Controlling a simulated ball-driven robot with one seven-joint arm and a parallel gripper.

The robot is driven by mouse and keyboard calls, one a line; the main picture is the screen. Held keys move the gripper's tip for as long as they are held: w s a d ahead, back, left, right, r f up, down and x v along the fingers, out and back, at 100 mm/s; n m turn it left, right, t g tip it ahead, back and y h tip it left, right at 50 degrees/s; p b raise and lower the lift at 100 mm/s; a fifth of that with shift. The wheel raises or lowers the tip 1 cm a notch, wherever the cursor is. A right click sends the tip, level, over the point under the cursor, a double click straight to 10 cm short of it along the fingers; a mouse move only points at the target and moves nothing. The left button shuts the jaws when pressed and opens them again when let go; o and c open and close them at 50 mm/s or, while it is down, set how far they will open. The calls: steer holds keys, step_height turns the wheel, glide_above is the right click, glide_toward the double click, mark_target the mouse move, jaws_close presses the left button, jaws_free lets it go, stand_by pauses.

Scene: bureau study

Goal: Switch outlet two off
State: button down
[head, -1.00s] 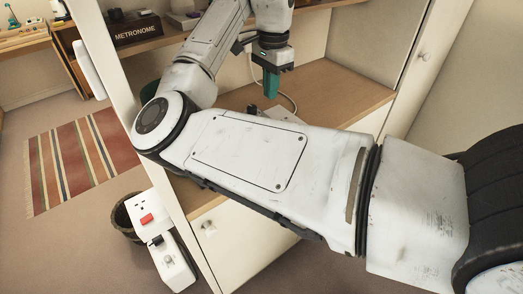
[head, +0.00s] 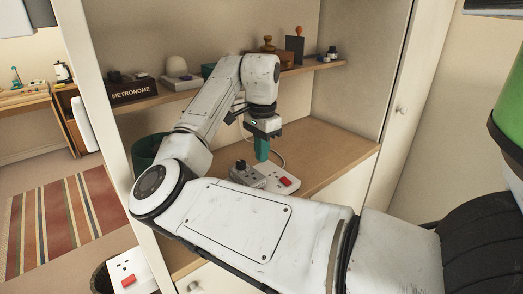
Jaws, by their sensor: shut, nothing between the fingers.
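A white power strip (head: 282,178) lies on the wooden desk surface, partly hidden behind my forearm. A red switch (head: 286,181) shows near its right end. A dark plug and grey block (head: 243,171) sit at its left. My gripper (head: 262,158) has teal fingers, shut and empty, pointing down just above or behind the strip; contact cannot be told. No outlet numbers are readable, and the switch positions are unclear.
A dark green bin (head: 147,150) stands at left. Cabinet walls enclose the desk; its right part is clear.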

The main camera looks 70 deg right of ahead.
mark_target(262, 183)
step_height(262, 183, down, 10)
steer(key=shift+f+p, duration=0.2)
steer(key=shift+p, duration=0.15)
steer(key=shift+f, duration=0.15)
stand_by(0.4)
steer(key=shift+s+a+r+p, duration=0.25)
steer(key=shift+s+a+p, duration=0.15)
steer(key=shift+s+p, duration=0.35)
steer(key=shift+w, duration=0.15)
steer(key=shift+r+p, duration=0.4)
steer(key=shift+p, duration=0.1)
step_height(262, 183, up, 13)
steer(key=p, duration=0.1)
steer(key=shift+p, duration=0.4)
